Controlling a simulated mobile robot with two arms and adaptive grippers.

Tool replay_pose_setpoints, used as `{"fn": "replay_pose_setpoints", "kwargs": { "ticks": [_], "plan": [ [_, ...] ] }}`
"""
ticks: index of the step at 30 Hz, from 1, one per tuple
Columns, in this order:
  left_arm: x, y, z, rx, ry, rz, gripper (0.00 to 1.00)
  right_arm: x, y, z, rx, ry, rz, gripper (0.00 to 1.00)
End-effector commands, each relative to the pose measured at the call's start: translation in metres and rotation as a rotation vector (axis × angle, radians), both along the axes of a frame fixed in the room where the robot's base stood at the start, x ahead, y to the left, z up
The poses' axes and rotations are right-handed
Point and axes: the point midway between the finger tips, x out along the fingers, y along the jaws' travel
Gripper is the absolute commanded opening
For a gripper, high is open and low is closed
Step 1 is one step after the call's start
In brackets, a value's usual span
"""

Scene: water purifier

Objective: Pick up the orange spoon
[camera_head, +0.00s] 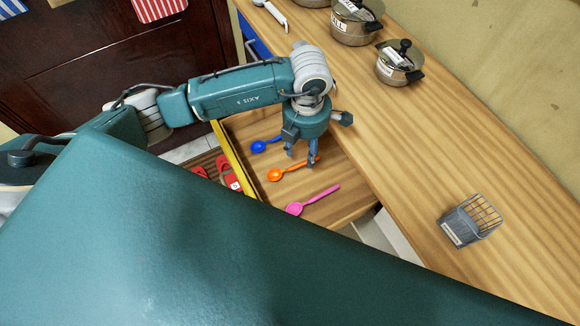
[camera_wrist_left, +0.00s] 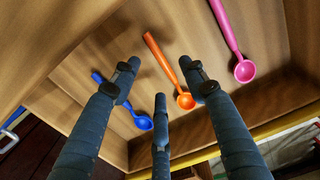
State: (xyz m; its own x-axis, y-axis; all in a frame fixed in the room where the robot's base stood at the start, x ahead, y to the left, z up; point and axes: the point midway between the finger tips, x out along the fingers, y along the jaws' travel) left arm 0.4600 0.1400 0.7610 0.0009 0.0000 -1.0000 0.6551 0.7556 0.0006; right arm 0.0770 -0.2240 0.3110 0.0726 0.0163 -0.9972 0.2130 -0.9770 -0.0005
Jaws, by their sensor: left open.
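The orange spoon (camera_head: 276,175) lies in an open wooden drawer (camera_head: 342,205), between a blue spoon (camera_head: 259,147) and a pink spoon (camera_head: 296,208). My left gripper (camera_head: 301,157) points down over the orange spoon's handle end, with its fingers apart. In the left wrist view, the orange spoon (camera_wrist_left: 185,101) appears between the spread fingers of the gripper (camera_wrist_left: 162,85), and nothing is held. The blue spoon (camera_wrist_left: 143,122) and the pink spoon (camera_wrist_left: 244,70) lie to either side there. I cannot tell the exact height of the fingertips above the spoon. My right gripper is out of view.
The wooden counter (camera_head: 440,150) edges the drawer on the right. Metal pots (camera_head: 398,63) stand at its back, and a wire basket (camera_head: 470,220) stands at the right. Red items (camera_head: 228,172) lie beyond the drawer's yellow front edge (camera_head: 232,160).

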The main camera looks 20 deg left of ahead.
Motion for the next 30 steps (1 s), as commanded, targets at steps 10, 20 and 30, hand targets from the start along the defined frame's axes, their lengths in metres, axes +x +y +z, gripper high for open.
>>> {"fn": "replay_pose_setpoints", "kwargs": {
  "ticks": [10, 20, 30],
  "plan": [
    [0.001, 0.0, -0.044, 0.001, 0.003, 0.0, 0.44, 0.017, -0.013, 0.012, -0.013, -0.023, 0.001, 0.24],
    [0.001, 0.0, -0.046, 0.001, 0.001, -0.001, 0.26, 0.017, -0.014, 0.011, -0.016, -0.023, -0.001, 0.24],
    [0.001, 0.0, -0.046, 0.001, 0.001, -0.001, 0.0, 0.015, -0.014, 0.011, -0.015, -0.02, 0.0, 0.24]
  ]
}}
